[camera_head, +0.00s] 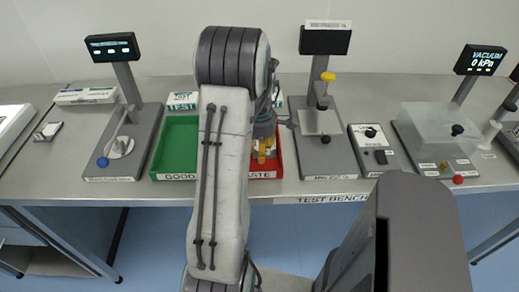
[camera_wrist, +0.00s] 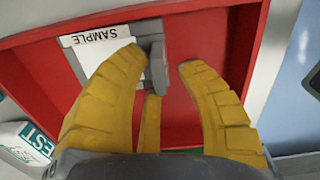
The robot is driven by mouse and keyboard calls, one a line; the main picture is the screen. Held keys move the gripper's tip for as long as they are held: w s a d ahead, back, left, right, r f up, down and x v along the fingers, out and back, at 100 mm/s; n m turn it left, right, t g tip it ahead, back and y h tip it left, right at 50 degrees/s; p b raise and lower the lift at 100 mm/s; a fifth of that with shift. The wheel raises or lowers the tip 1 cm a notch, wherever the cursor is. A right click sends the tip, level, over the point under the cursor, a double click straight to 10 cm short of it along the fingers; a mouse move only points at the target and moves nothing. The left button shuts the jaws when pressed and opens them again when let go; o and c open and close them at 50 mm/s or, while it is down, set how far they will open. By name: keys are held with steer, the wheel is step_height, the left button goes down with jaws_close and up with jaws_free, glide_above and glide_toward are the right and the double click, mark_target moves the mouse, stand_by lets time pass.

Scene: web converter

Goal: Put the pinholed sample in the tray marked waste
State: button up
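The red tray (camera_head: 276,135), with a partly covered label ending in "ASTE", stands right of centre on the bench in the head view. Its red floor (camera_wrist: 45,62) fills much of the wrist view. A white sample (camera_wrist: 90,58) with a "SAMPLE" label and a grey handle (camera_wrist: 158,66) is within the tray's outline. Pinholes cannot be made out. My gripper (camera_wrist: 163,62) has its yellow fingers apart, with the handle between them, nearer the left fingertip. In the head view my gripper (camera_head: 263,149) is low over the red tray, partly hidden by my arm.
A green tray (camera_head: 176,145) marked "GOOD" adjoins on the left, partly behind my arm. A test stand with a blue knob (camera_head: 102,162) is further left. A gauge stand (camera_head: 320,122) rises just right of the red tray. A clear vacuum box (camera_head: 425,125) stands at right.

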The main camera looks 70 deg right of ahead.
steer(key=shift+r, duration=0.1)
step_height(320, 180, up, 11)
steer(key=b, duration=0.3)
steer(key=shift+r+b, duration=0.2)
steer(key=shift+b, duration=0.15)
steer(key=w+a+r+m+t+h, duration=0.1)
steer(key=w+a+r+m, duration=0.15)
steer(key=w+a, duration=1.55)
steer(key=s+a+f+m+t, duration=0.1)
steer(key=s+a+f, duration=0.1)
steer(key=a, duration=0.9)
steer(key=s+a+f+m+t+y, duration=0.1)
steer(key=s+a+f, duration=0.1)
steer(key=a, duration=0.9)
steer(key=shift+s+f, duration=0.15)
steer(key=shift+s, duration=0.55)
steer(key=shift+a+m, duration=0.1)
steer(key=shift+m, duration=0.15)
